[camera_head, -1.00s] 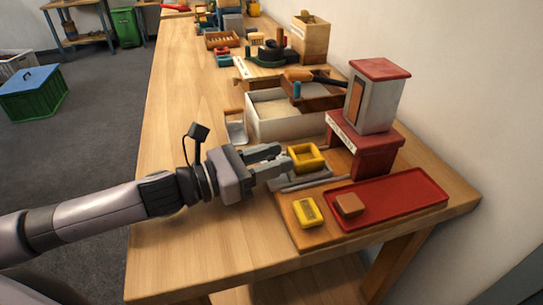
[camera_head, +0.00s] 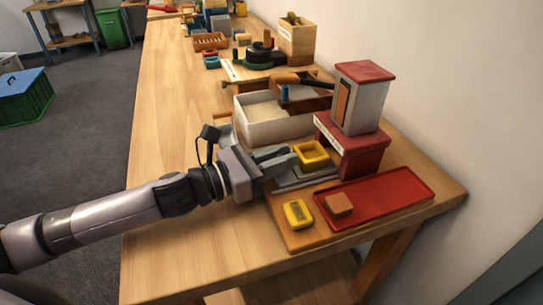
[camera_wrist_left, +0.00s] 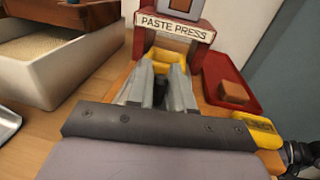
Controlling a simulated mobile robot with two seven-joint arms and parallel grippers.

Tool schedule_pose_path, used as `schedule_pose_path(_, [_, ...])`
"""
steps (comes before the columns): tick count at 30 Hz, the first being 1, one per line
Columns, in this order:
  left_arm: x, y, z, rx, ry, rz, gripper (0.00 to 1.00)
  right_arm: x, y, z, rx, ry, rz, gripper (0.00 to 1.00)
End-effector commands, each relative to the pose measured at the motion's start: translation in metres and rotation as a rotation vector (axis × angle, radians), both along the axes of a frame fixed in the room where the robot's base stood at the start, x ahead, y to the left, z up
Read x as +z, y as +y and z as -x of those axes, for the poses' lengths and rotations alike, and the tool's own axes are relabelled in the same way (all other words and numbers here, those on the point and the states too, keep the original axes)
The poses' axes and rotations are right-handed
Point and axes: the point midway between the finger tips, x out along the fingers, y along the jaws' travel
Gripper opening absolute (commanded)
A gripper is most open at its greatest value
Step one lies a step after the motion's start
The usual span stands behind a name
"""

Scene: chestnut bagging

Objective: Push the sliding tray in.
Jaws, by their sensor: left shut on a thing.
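The sliding tray (camera_head: 292,183) is a grey metal slide on the wooden board in front of the red paste press (camera_head: 352,157). A yellow square mould (camera_head: 311,153) sits on it, close to the press opening; it also shows in the left wrist view (camera_wrist_left: 165,58). My left gripper (camera_head: 288,160) is at the tray's near end, level and pointing at the press. Its fingers (camera_wrist_left: 159,88) are shut on a small dark part between them, which looks like the tray's handle; the fingers mostly hide it. My right gripper is not in view.
A red tray (camera_head: 400,190) with a brown block (camera_head: 338,204) lies right of the slide. A yellow device (camera_head: 298,214) lies on the board's front corner. A white bin (camera_head: 255,132) stands behind the gripper. The table's left side is clear.

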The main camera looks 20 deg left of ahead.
Motion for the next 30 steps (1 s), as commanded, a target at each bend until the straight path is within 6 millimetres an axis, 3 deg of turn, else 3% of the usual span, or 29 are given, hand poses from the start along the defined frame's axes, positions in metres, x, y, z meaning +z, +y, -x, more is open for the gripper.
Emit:
schedule_pose_path(5, [0.0,0.0,0.0,0.001,-0.001,-0.001,0.0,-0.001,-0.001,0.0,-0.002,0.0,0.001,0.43])
schedule_pose_path(6, [0.0,0.0,0.0,0.001,-0.001,-0.001,0.34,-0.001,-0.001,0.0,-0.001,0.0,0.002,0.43])
schedule_pose_path(7, [0.0,0.0,0.0,0.001,-0.001,-0.001,0.38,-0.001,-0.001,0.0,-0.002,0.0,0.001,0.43])
schedule_pose_path(17, [0.0,0.002,0.002,0.001,-0.001,-0.001,0.38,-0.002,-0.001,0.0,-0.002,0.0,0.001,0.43])
schedule_pose_path(30, [-0.003,0.042,0.039,0.001,0.0,-0.001,0.38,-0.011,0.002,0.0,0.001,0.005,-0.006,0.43])
